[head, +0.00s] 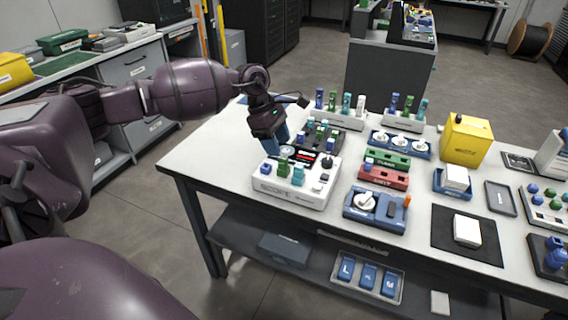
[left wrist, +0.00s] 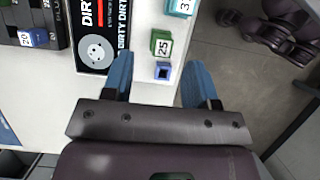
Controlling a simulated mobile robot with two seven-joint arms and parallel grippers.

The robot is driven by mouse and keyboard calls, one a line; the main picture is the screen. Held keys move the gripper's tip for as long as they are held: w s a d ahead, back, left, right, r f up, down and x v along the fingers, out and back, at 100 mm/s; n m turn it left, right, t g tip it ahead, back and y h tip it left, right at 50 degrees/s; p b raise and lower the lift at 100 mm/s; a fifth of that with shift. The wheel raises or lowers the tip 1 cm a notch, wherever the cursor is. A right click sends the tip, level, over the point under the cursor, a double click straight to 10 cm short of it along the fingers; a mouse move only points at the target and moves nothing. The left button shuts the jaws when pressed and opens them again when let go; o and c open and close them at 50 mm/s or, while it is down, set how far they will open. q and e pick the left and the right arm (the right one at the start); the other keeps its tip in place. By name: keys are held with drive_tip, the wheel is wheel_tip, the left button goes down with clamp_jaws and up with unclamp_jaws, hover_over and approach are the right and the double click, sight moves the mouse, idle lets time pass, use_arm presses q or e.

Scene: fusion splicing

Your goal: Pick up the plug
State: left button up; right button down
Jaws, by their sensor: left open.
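Several small plugs stand on the front of a white splicing unit (head: 290,201): a blue one (head: 265,168), a green one (head: 283,168) and a teal one (head: 298,175). In the left wrist view the small blue plug (left wrist: 163,71) and the green plug marked 25 (left wrist: 160,43) lie between my open blue fingers, with clear gaps; the teal plug (left wrist: 181,7) is at the top edge. The frames do not tell which plug is meant. My left gripper (head: 277,148) is open and empty, above the unit's back left. My right gripper is not in view.
A dark rack with plugs (head: 318,136) stands behind the unit. Red (head: 385,177) and green (head: 388,160) blocks stand to the right. The table's front left corner is bare.

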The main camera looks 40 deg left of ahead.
sight(283, 157)
use_arm(q)
drive_tip(key=shift+s+x, duration=0.2)
drive_tip(key=shift+x, duration=2.35)
drive_tip(key=c, duration=0.9)
